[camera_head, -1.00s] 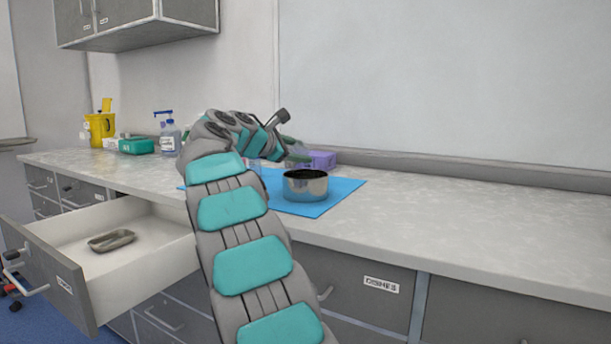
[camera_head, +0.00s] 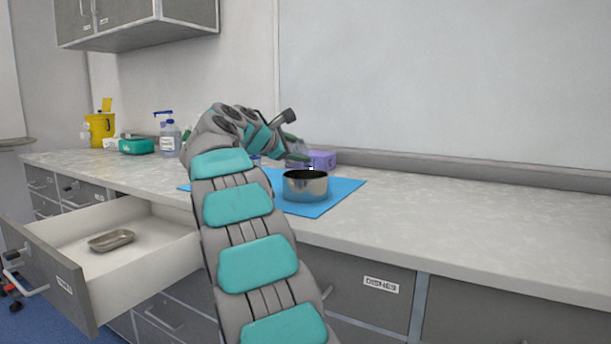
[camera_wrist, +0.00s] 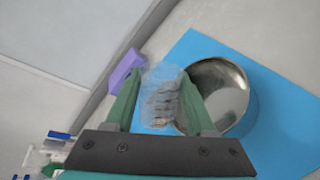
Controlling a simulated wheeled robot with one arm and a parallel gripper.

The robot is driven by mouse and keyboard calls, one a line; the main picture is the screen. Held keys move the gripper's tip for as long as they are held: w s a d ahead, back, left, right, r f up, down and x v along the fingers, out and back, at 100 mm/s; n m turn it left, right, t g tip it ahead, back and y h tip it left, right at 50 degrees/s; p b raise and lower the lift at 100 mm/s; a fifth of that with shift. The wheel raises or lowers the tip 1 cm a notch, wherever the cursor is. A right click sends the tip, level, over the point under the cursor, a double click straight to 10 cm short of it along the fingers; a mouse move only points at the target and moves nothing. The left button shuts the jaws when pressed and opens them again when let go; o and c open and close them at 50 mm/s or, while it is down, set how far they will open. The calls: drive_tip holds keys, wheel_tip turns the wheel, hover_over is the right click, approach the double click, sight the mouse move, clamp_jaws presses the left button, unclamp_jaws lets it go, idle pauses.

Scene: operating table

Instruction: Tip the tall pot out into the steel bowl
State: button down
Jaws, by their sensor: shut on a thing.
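The steel bowl (camera_head: 305,188) stands upright on a blue mat (camera_head: 335,190) on the counter. The wrist view shows its shiny inside and round rim (camera_wrist: 246,100). My gripper (camera_wrist: 160,90) is shut on the tall pot (camera_wrist: 158,82), a clear vessel with greyish, lumpy contents showing through its wall. The pot is beside the bowl's rim in the wrist view. In the head view my gripper (camera_head: 297,157) is above and behind the bowl, and my wrist hides most of the pot. I cannot tell the pot's exact tilt. A tiny pale speck shows just above the bowl.
A purple box (camera_head: 321,160) stands behind the mat. At the left are a pump bottle (camera_head: 170,138), a green box (camera_head: 137,146) and a yellow bin (camera_head: 101,130). An open drawer (camera_head: 150,250) holds a metal tray (camera_head: 111,240). The counter to the right is clear.

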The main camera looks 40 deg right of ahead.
drive_tip(key=shift+r+m, duration=0.1)
drive_tip(key=shift+m, duration=0.2)
drive_tip(key=shift+m+t+y+b, duration=0.3)
drive_tip(key=shift+b, duration=0.5)
drive_tip(key=shift+s+f+m+t+y+b, duration=0.15)
drive_tip(key=shift+f+m+t+y+b, duration=0.3)
drive_tip(key=shift+b, duration=1.3)
drive_tip(key=shift+f+m+b, duration=0.6)
drive_tip(key=shift+m+b, duration=0.15)
idle(2.1)
drive_tip(key=shift+r+m+t, duration=0.15)
drive_tip(key=shift+m+t, duration=0.3)
drive_tip(key=shift+m, duration=0.05)
idle(1.8)
